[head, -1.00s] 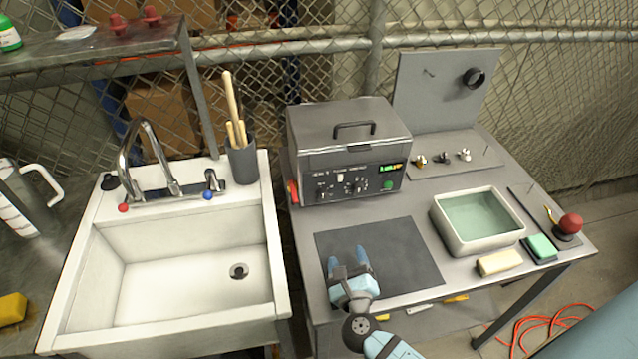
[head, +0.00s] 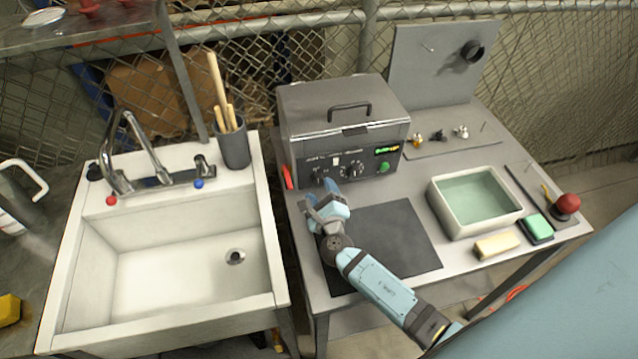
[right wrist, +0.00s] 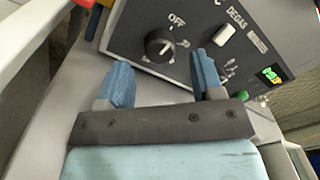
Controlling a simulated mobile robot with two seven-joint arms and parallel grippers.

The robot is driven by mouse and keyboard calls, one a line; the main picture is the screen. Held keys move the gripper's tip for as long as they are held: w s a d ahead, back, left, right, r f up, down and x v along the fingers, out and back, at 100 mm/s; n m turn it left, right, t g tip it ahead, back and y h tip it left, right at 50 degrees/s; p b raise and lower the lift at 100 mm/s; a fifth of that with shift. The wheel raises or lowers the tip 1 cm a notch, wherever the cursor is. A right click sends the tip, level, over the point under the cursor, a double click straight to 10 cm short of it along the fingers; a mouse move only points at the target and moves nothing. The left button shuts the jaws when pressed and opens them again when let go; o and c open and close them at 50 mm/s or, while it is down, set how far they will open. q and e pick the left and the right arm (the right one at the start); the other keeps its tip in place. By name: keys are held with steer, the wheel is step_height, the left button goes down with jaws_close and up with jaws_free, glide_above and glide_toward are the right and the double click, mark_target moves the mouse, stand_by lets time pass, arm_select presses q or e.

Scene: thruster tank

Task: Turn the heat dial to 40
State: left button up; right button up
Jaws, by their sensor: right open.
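The grey box unit (head: 345,110) stands at the back of the bench, with a dark front panel (head: 372,160) of dials and a lit green display (head: 387,150). A black dial (head: 317,174) sits at the panel's left and a second dial (head: 350,169) to its right. In the right wrist view a black dial (right wrist: 160,45), marked OFF above, lies ahead between the fingertips; its word label and exact setting are not readable. My right gripper (head: 323,194) is open and empty, just in front of the panel's left part, apart from the dial. My left gripper is out of view.
A white DEGAS switch (right wrist: 226,35) is close to the right finger. A green button (head: 384,168) is at the panel's right. A red item (head: 288,177) sits left of the unit. The sink (head: 170,270) is left; a dark mat (head: 405,240) and a tray (head: 475,227) are right.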

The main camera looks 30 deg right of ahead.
mark_target(317, 179)
steer(key=shift+x, duration=1.3)
steer(key=c, duration=0.9)
steer(key=shift+c, duration=0.2)
